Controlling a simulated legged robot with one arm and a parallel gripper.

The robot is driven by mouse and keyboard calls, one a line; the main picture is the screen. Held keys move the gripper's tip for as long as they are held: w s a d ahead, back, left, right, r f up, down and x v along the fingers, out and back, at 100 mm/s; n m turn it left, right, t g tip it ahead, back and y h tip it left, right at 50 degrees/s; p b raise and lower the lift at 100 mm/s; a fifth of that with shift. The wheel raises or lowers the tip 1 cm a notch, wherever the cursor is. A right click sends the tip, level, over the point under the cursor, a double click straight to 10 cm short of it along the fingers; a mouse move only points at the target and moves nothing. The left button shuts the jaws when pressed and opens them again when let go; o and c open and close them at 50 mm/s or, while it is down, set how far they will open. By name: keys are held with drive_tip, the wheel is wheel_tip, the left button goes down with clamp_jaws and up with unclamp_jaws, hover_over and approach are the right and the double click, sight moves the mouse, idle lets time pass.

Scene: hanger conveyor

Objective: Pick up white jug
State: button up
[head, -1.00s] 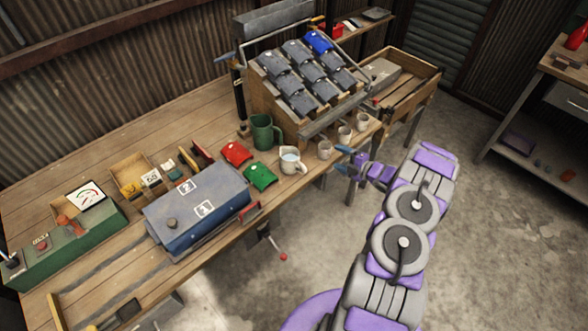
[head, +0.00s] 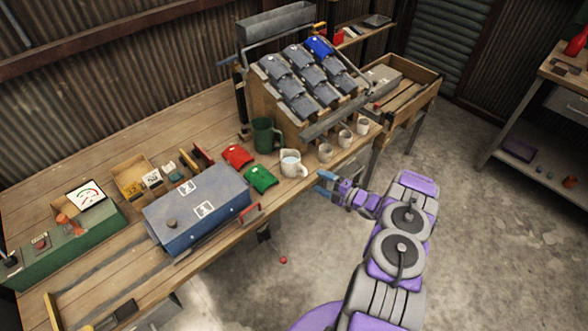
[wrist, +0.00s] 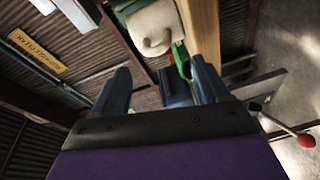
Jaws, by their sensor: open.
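The white jug (head: 292,165) stands upright on the workbench near its front edge, with its handle toward the right. It holds something pale blue. In the wrist view the white jug (wrist: 155,22) is at the top, its handle hanging into the picture, beyond the fingers. My gripper (head: 325,183) is open and empty, in front of the bench edge, to the right of and apart from the jug. In the wrist view my gripper (wrist: 161,82) shows its two blue fingers spread apart.
A green mug (head: 265,136) stands behind the jug, and small cups (head: 326,153) stand to its right. Red (head: 237,155) and green (head: 261,178) pieces lie to its left, near a blue box (head: 200,208). A red-knobbed lever (wrist: 305,140) is below the bench.

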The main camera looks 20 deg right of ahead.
sight(305, 172)
drive_tip(key=shift+r+b+x, duration=0.15)
drive_tip(key=shift+b+x, duration=0.35)
drive_tip(key=shift+x, duration=1.5)
drive_tip(key=shift+r+b+x, duration=0.1)
drive_tip(key=shift+b+x, duration=0.35)
drive_tip(key=shift+x, duration=1.55)
drive_tip(key=shift+d+r, duration=0.1)
clamp_jaws()
